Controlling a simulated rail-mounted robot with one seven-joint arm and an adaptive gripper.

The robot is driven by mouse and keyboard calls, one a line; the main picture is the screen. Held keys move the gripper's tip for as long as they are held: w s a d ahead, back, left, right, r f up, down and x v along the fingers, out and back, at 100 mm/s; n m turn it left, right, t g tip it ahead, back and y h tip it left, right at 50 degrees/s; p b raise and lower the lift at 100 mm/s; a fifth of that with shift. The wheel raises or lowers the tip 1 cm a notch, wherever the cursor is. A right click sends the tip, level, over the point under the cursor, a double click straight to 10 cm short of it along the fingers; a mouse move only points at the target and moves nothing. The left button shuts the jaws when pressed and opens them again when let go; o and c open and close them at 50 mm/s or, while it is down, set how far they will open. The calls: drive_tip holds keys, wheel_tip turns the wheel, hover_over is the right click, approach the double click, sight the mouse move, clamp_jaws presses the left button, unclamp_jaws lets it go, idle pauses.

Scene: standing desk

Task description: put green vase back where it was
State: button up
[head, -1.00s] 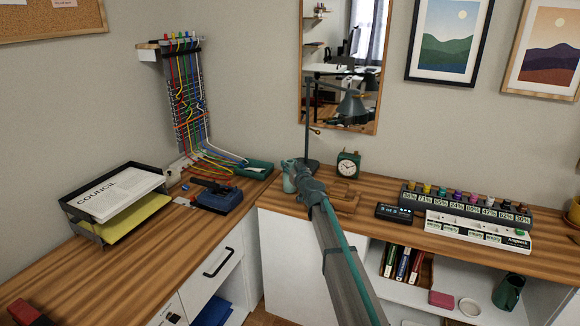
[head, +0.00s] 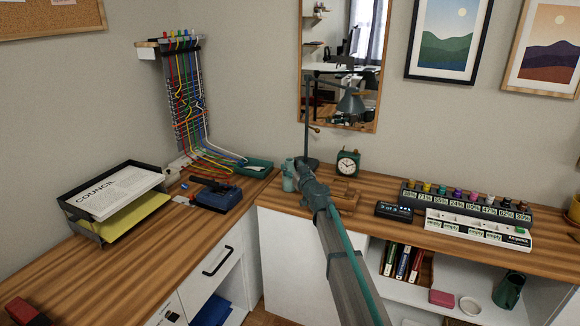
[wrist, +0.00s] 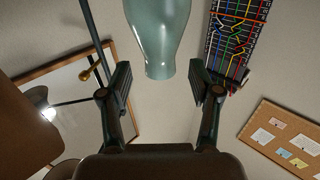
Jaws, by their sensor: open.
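The green vase (wrist: 157,38) is pale grey-green and glossy. In the wrist view it is at the top of the picture, its narrow end pointing in between the fingertips, with the rest cut off by the frame. My gripper (wrist: 158,82) is open, with clear space between each finger and the vase. In the head view the vase (head: 289,183) is a small pale shape on the desk near the corner, left of the lamp, partly hidden by my gripper (head: 294,168).
A desk lamp (head: 306,118) and a green clock (head: 348,163) stand close to the right of my gripper. A teal tray (head: 257,167) and a dark blue device (head: 218,198) are to its left. A dark green mug (head: 508,290) is on the shelf below.

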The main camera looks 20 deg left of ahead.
drive_tip(key=b+v, duration=0.1)
drive_tip(key=v, duration=0.7)
drive_tip(key=shift+s, duration=0.1)
